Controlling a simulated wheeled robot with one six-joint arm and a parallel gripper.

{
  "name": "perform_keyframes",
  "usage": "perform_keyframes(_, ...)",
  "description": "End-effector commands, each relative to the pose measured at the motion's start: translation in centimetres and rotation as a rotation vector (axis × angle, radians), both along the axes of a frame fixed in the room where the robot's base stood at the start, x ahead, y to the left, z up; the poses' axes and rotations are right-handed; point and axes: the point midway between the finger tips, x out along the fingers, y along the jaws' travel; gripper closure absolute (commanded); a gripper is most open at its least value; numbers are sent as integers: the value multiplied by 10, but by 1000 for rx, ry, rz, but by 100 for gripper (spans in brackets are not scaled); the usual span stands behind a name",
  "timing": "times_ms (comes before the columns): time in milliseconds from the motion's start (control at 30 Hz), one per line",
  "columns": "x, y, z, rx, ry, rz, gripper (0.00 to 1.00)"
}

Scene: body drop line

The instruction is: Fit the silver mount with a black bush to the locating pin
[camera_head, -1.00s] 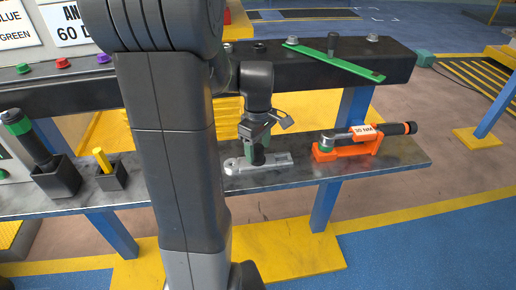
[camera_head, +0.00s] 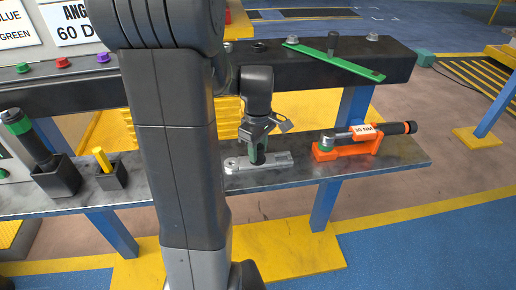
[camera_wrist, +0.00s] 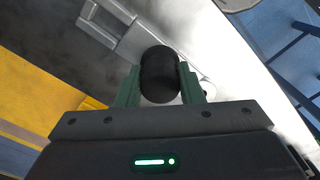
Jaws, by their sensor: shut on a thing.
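The silver mount (camera_head: 276,163) lies flat on the grey shelf below the beam, with a ring at its left end. Its black bush (camera_wrist: 159,74) stands between the green fingers of my gripper (camera_wrist: 158,88), which are shut on it. In the head view my gripper (camera_head: 257,151) points down over the mount, and its fingers partly hide the bush.
A green bar (camera_head: 350,67) lies slantwise across the black beam (camera_head: 300,75). An orange stand (camera_head: 345,149) holding a torque wrench (camera_head: 390,128) is right of the mount on the shelf (camera_head: 400,162). Black holders (camera_head: 58,177) with tools stand at left. My arm hides the shelf between.

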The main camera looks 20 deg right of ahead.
Motion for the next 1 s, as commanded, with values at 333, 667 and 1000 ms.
perform_keyframes(333,0,0,17,-1,-1,0,99)
perform_keyframes(667,0,0,36,-1,-1,0,99)
perform_keyframes(1000,0,0,57,-1,-2,0,99)
